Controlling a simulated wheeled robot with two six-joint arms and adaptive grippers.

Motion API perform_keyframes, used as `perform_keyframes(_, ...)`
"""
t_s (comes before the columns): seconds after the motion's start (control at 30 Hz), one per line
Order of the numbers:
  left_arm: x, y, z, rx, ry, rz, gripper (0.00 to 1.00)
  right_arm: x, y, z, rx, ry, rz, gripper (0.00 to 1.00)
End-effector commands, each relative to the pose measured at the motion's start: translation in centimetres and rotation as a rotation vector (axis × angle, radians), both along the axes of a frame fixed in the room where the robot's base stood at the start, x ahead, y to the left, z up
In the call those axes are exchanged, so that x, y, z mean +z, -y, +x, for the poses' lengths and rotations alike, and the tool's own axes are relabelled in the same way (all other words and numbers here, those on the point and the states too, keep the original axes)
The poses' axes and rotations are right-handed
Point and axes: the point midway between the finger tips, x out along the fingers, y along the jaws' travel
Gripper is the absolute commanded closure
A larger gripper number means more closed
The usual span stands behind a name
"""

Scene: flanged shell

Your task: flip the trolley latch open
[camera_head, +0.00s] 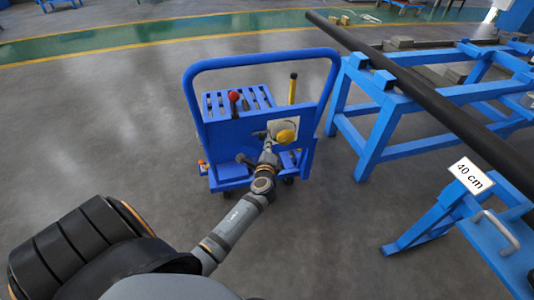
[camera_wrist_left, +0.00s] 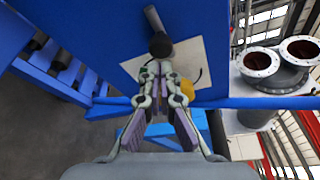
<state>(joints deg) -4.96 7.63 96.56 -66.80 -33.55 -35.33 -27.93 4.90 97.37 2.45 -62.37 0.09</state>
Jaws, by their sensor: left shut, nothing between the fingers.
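The blue trolley (camera_head: 228,135) stands on the floor with its hoop handle towards me. A pale plate (camera_head: 272,127) on its panel carries a yellow round knob (camera_head: 286,136). In the left wrist view the plate (camera_wrist_left: 193,55) carries a grey lever with a black end (camera_wrist_left: 160,46), which looks like the latch, and part of the yellow knob (camera_wrist_left: 187,90). My left gripper (camera_head: 267,142) is at the plate, shut and empty. Its fingertips (camera_wrist_left: 158,70) are close to the black end; I cannot tell if they touch. They hide part of the plate. My right gripper is not in view.
A red-knobbed lever (camera_head: 233,97) and a yellow upright handle (camera_head: 293,88) stand on the trolley. Blue stands (camera_head: 370,140) carry a long black pipe (camera_head: 430,105) on the right. The floor left of the trolley is clear.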

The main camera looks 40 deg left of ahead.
Motion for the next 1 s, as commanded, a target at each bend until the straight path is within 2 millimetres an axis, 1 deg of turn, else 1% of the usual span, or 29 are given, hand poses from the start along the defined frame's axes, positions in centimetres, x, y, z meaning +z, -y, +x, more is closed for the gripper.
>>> perform_keyframes(0.03,-0.1,-0.3,0.4,0.0,0.0,0.001,1.0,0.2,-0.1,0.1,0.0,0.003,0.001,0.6)
perform_keyframes(0.13,-0.1,-0.6,0.9,0.0,0.001,0.0,1.0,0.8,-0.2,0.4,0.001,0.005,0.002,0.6)
perform_keyframes(0.47,-0.1,-0.7,1.0,0.0,0.0,0.0,1.0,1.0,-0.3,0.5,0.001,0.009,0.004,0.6)
perform_keyframes(0.57,-0.1,-1.3,0.3,0.001,-0.003,0.003,1.0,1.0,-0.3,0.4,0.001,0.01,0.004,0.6)
perform_keyframes(0.63,-0.1,-2.1,-0.6,0.001,-0.003,0.005,1.0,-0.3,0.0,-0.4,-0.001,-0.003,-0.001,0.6)
perform_keyframes(0.73,0.0,-2.8,-1.5,0.0,-0.002,0.004,1.0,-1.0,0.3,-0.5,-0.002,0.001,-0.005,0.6)
perform_keyframes(1.0,-0.1,-3.1,-1.8,0.003,-0.001,0.001,1.0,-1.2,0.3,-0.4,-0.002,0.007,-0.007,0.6)
